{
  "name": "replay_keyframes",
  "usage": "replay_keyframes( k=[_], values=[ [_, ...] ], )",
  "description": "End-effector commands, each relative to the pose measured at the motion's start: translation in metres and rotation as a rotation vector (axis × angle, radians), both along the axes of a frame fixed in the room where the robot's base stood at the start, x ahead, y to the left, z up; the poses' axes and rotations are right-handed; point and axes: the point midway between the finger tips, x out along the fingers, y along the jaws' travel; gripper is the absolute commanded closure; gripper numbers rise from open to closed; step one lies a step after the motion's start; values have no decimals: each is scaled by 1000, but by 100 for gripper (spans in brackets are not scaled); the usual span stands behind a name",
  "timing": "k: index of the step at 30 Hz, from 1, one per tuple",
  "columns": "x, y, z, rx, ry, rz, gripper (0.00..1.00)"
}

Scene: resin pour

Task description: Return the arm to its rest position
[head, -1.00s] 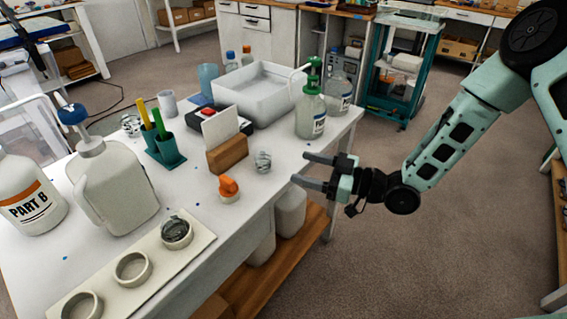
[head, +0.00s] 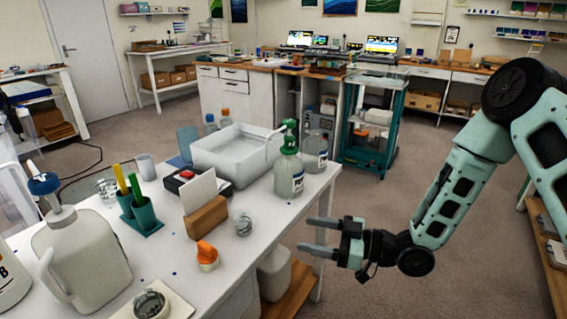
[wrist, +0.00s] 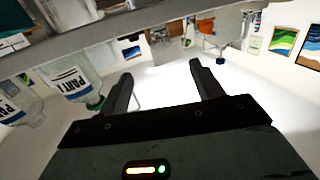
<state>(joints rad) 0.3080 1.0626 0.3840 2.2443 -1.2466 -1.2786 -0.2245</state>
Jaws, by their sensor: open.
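My gripper (head: 318,237) is open and empty in the head view. It hangs in the air beside the right edge of the white table (head: 180,246), with its fingers pointing left. My teal arm reaches down to it from the upper right. In the wrist view the two dark fingers (wrist: 160,84) are spread apart with nothing between them.
A green-pump bottle (head: 289,176) and a clear bottle (head: 315,152) stand near the table's right corner. A white tray (head: 222,169), a wooden block with a card (head: 205,218) and an orange-topped item (head: 207,255) are also there. Open carpet (head: 390,220) lies right of the table.

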Motion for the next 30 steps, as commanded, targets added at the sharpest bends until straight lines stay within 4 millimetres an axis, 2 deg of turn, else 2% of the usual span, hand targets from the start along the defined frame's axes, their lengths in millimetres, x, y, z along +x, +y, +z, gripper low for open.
replay_keyframes(
  k=[4, 8, 14, 20, 23, 30],
  values=[
    [4, 14, 9, -155, 31, -2, 34],
    [5, 24, 18, -385, 100, -35, 34],
    [-13, 22, 45, -708, 245, -136, 34],
    [-61, 7, 87, -945, 428, -258, 34],
    [-98, -1, 111, -1034, 535, -312, 34],
    [-197, -19, 161, -1166, 804, -384, 34]
  ],
)
